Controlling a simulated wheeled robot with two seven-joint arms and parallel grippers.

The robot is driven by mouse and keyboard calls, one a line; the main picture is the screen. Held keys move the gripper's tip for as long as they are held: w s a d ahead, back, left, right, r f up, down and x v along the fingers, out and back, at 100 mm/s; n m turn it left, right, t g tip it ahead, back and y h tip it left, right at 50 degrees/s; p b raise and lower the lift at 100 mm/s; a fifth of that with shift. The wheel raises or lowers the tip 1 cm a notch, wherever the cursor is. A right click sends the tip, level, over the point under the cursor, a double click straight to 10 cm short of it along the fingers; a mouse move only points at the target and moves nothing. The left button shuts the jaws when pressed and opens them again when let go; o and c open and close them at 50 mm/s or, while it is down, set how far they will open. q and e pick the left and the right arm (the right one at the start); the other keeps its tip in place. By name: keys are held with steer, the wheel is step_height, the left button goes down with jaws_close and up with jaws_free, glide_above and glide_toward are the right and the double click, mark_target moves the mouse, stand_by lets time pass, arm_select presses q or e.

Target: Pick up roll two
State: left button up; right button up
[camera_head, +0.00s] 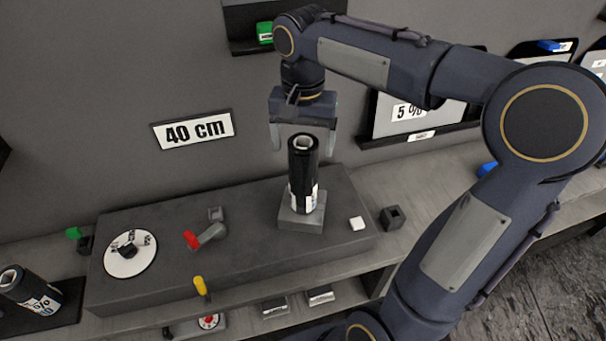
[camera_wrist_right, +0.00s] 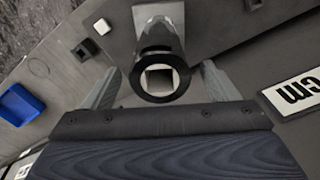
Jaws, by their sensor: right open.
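A black roll (camera_head: 303,172) with a white label near its bottom stands upright on a small grey block on the dark bench box. My right gripper (camera_head: 303,143) is open above and behind the roll's top in the head view. In the right wrist view the roll (camera_wrist_right: 158,55) shows its hollow square core toward the camera, between the two open fingers of the gripper (camera_wrist_right: 160,85), with gaps on both sides. I cannot tell which roll is numbered two. My left gripper is not in view.
A "40 cm" sign (camera_head: 194,130) is on the wall behind. A small dark block (camera_head: 392,217) sits at the right.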

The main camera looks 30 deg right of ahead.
mark_target(303, 177)
steer(key=shift+f, duration=1.35)
steer(key=c, duration=1.6)
steer(key=shift+c, duration=0.5)
steer(key=shift+r, duration=0.2)
